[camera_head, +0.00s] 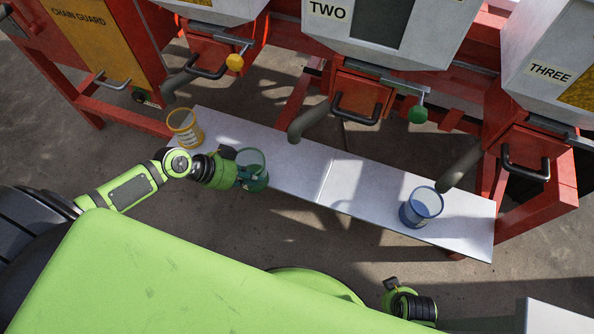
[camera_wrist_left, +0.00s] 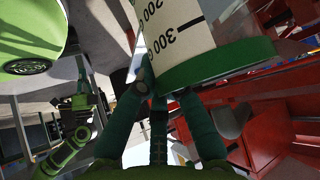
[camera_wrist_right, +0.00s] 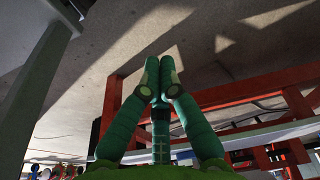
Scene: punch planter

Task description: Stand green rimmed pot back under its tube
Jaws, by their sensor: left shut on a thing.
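The green rimmed pot (camera_head: 251,160) is a clear cup with a green rim and green base at the front edge of the white bench, between the first and second tubes. My left gripper (camera_head: 243,178) is shut on it from the left. In the left wrist view the pot's white scale and green band (camera_wrist_left: 217,65) lie against the fingers (camera_wrist_left: 165,85). I cannot tell whether its base touches the bench. The grey tube (camera_head: 308,122) of machine TWO is to the right of the pot. My right gripper (camera_wrist_right: 160,75) has its fingertips together, empty, away from the bench.
A yellow rimmed pot (camera_head: 185,128) stands at the bench's left end. A blue rimmed pot (camera_head: 421,208) stands near the right end, by the tube (camera_head: 460,165) of machine THREE. The white bench (camera_head: 300,165) is clear between the green and blue pots. Red machine frames stand behind.

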